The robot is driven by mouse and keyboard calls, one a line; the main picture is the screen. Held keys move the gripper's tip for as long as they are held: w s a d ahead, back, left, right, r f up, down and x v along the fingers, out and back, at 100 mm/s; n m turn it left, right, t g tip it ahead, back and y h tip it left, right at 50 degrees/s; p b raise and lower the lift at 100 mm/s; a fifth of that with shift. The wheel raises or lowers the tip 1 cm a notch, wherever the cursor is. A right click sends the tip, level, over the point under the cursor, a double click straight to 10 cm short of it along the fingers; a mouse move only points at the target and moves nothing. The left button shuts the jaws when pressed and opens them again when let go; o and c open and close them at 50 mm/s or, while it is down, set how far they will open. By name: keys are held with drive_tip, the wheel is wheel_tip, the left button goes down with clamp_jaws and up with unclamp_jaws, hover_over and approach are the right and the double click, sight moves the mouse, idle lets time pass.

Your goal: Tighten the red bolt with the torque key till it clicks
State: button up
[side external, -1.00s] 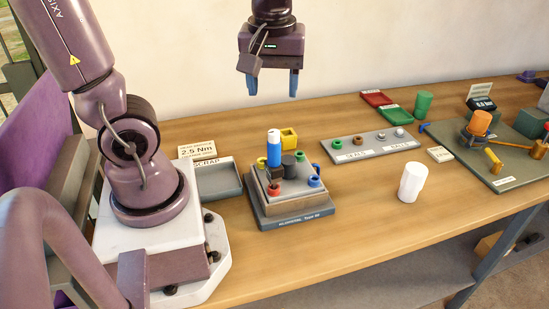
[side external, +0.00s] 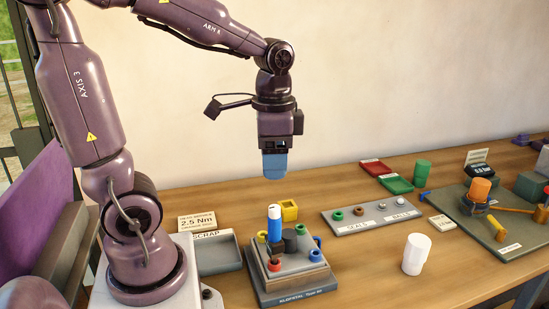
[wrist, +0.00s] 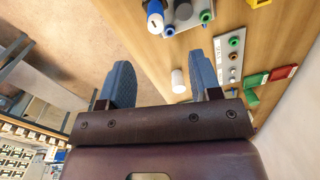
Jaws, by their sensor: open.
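The fixture block (side external: 300,286) stands near my base. The red bolt (side external: 274,265) is the red ringed piece at its front left. A blue cylinder with a white top (side external: 274,224) stands upright on the block; it may be the torque key, but I cannot tell for sure. It also shows at the top of the wrist view (wrist: 155,14). My gripper (side external: 274,178) hangs in the air above this cylinder, pointing down and apart from it. In the wrist view its two blue fingers (wrist: 160,62) are spread with nothing between them. I cannot make out the red bolt there.
Green and blue rings surround the block's dark centre. A scrap tray (side external: 218,270) and a 2.5 Nm card (side external: 197,222) lie left. A yellow box (side external: 289,210) is behind. A white cup (side external: 416,254), a seals tray (side external: 345,228) and a mat with tools (side external: 515,235) stand right.

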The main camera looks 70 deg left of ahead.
sight(275, 206)
wheel_tip(275, 206, down, 13)
drive_tip(key=m, duration=1.6)
drive_tip(key=shift+d+r, duration=0.1)
drive_tip(key=shift+c, duration=0.5)
drive_tip(key=shift+w, duration=0.1)
clamp_jaws()
